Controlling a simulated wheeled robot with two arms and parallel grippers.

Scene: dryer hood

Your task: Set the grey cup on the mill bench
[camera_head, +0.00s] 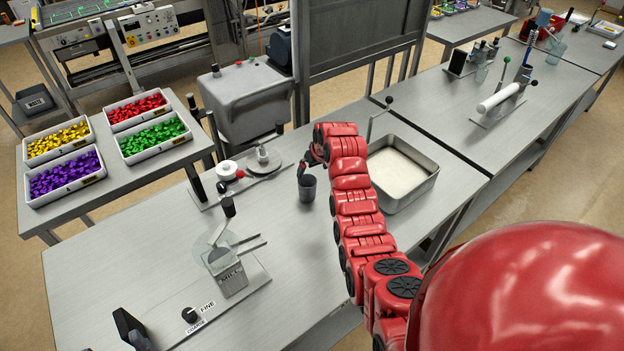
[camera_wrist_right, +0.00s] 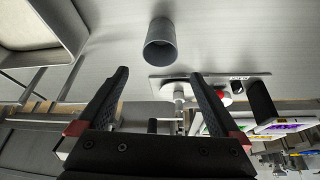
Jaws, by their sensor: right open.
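The grey cup (camera_head: 307,188) stands upright on the long metal bench (camera_head: 290,250) that also carries the mill (camera_head: 228,274). My right gripper (camera_head: 309,165) is just behind the cup in the head view, and my right arm reaches in from the lower right. In the right wrist view the cup (camera_wrist_right: 160,45) is ahead of my right gripper (camera_wrist_right: 160,74). Its two fingers are spread wide with nothing between them, and the cup appears apart from them. My left gripper is not in view.
A metal tray of pale material (camera_head: 402,172) stands right of my arm. A small device with a round plate (camera_head: 264,160) lies left of the cup. Bins of coloured pieces (camera_head: 65,178) fill the left table. Bare bench lies between the cup and the mill.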

